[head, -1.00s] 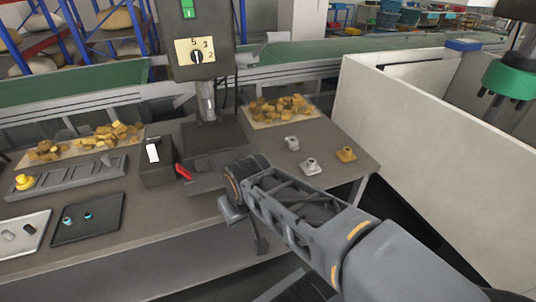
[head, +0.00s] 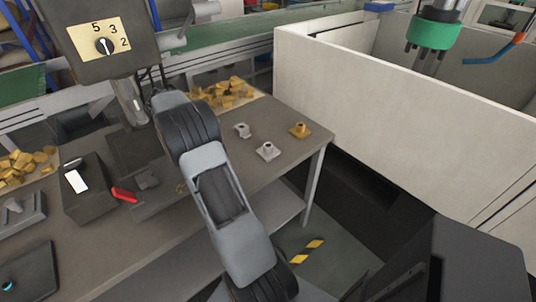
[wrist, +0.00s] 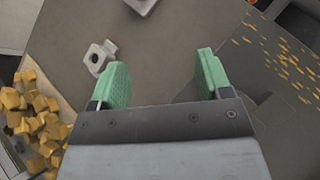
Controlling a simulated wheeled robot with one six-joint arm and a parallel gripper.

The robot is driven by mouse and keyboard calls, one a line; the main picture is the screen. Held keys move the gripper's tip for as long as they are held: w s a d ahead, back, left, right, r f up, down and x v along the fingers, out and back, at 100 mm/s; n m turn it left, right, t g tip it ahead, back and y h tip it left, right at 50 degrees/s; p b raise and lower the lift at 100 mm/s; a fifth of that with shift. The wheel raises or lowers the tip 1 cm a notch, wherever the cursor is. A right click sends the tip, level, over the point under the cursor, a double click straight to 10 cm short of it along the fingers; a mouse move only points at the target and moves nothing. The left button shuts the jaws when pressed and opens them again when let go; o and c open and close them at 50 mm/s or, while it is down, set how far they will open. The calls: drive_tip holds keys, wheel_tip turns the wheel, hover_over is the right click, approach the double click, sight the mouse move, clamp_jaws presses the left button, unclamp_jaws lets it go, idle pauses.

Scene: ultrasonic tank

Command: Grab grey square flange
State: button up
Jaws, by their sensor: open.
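A grey flange with a square base and short round boss (head: 268,151) stands on the dark worktable, near its right end. A second grey flange (head: 242,130) lies just behind and left of it; its base shape is hard to tell. In the wrist view the second flange (wrist: 100,57) is beside the left finger, and the square one (wrist: 142,5) is cut off at the top edge. My gripper (wrist: 163,62) is open, with its green fingers apart and only bare tabletop between them. In the head view my arm hides the gripper.
A gold flange (head: 300,130) stands right of the grey ones. A pile of gold pieces (head: 222,93) lies behind them. A machine post and control box (head: 100,45) stand left. A white-walled enclosure (head: 390,110) is right, past the table edge.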

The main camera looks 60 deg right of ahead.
drive_tip(key=d+f+g, duration=0.1)
drive_tip(key=d+f, duration=0.1)
drive_tip(key=s+d+f+g, duration=0.1)
drive_tip(key=d, duration=0.2)
drive_tip(key=d+f+g, duration=0.2)
drive_tip(key=d, duration=0.1)
drive_tip(key=shift+s+f+b, duration=0.25)
drive_tip(key=shift+f+b, duration=0.05)
drive_tip(key=shift+b, duration=0.05)
approach(268, 146)
drive_tip(key=x, duration=0.3)
drive_tip(key=shift+d, duration=0.15)
drive_tip(key=shift+p+x, duration=0.4)
drive_tip(key=shift+x, duration=2.65)
drive_tip(key=shift+c, duration=0.4)
drive_tip(key=c, duration=1.1)
